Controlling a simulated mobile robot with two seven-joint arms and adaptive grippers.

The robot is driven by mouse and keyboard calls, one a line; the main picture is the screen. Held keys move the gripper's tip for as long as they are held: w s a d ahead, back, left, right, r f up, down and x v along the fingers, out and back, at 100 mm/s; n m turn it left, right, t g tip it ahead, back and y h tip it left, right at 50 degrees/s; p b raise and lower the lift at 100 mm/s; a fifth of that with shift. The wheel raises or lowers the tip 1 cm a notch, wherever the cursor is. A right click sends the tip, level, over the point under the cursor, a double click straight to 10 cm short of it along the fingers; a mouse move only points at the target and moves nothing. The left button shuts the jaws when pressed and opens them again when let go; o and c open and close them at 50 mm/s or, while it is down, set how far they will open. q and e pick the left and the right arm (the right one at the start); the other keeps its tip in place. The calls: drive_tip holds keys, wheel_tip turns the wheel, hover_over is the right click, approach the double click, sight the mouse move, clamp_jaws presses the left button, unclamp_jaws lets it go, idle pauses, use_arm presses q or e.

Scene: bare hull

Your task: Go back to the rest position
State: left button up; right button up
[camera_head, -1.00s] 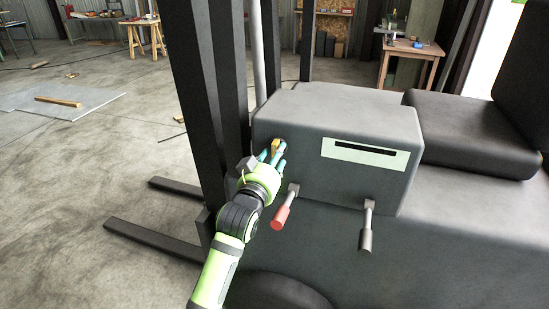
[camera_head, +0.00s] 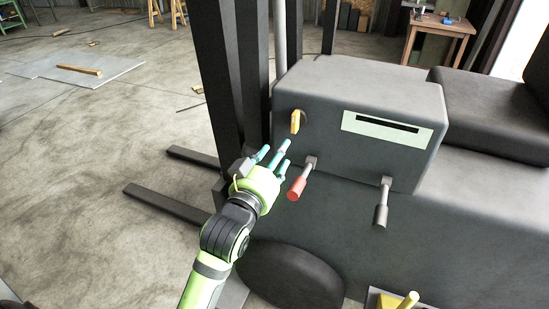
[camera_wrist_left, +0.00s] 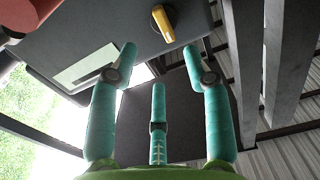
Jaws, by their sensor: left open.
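My left gripper (camera_head: 270,158) has green and teal fingers and is open and empty. It is in front of the forklift's dark grey console (camera_head: 300,85), below and left of a yellow knob (camera_head: 295,121) and apart from it. In the left wrist view the teal fingers (camera_wrist_left: 158,75) are spread, with the yellow knob (camera_wrist_left: 163,24) beyond their tips. A red-handled lever (camera_head: 298,187) is just right of the fingers on the console front. A grey lever (camera_head: 382,203) hangs further right. My right gripper is not in view.
The black mast (camera_head: 232,70) stands left of the console. Two fork tines (camera_head: 165,203) reach out low to the left. A dark wheel (camera_head: 290,275) is below my arm. A yellow object (camera_head: 400,301) is at the bottom right. The concrete floor at left is mostly clear.

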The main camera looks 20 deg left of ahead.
use_arm(q)
drive_tip(key=shift+s, duration=0.45)
drive_tip(key=s+f+g, duration=0.4)
drive_tip(key=s+f, duration=0.1)
drive_tip(key=f, duration=0.3)
drive_tip(key=s+f+g, duration=0.3)
drive_tip(key=s+f, duration=0.2)
drive_tip(key=f, duration=0.4)
drive_tip(key=s+a+f+m+g, duration=0.1)
drive_tip(key=s+f+g, duration=0.3)
drive_tip(key=s, duration=0.4)
drive_tip(key=s+f+m+g, duration=0.1)
drive_tip(key=s+f+g, duration=0.25)
drive_tip(key=s, duration=0.35)
drive_tip(key=s+f+g+b, duration=0.1)
drive_tip(key=s+f+b, duration=0.15)
drive_tip(key=f, duration=2.25)
drive_tip(key=s+a+f+g+b, duration=0.1)
drive_tip(key=s+a+f, duration=0.2)
drive_tip(key=s+f, duration=1.3)
drive_tip(key=shift+s+f+y, duration=0.3)
drive_tip(key=shift+s+f, duration=0.1)
drive_tip(key=shift+f, duration=0.05)
